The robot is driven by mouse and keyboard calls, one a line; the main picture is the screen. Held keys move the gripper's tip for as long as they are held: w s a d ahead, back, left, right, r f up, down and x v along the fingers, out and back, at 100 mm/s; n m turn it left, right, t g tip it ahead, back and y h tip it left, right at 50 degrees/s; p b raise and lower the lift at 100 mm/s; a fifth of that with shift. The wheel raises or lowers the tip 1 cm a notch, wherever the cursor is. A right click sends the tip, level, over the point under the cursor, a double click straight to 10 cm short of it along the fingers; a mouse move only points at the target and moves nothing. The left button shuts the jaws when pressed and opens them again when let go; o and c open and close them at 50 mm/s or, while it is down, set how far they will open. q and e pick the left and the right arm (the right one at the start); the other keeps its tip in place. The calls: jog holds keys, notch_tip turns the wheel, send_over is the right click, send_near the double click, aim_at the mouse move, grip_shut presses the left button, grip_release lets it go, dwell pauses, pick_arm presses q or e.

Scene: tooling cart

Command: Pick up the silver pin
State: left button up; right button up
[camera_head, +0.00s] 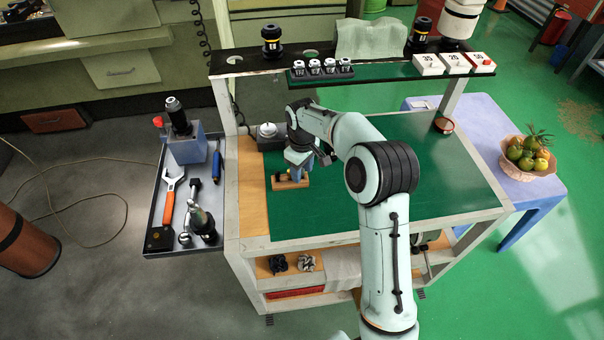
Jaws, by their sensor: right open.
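My right arm reaches in from the lower right over the green top of the cart. My right gripper (297,175) is open and points down at a small wooden block (283,185) near the left side of the green top. Small dark and brass-coloured pieces stand on the block, close to the fingers. The silver pin cannot be made out; the pieces there are small and partly covered by the gripper. I cannot tell whether the fingers touch anything. My left gripper is not in view.
A shelf rail (385,73) with labelled holders spans the back of the cart (430,185). A round device (267,131) stands behind the block. A side tray (180,244) at left holds tools, including an orange wrench (169,203).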

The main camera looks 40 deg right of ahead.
grip_shut()
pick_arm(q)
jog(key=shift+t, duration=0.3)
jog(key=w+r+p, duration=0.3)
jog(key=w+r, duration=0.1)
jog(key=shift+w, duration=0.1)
pick_arm(e)
notch_tip(320, 180, up, 20)
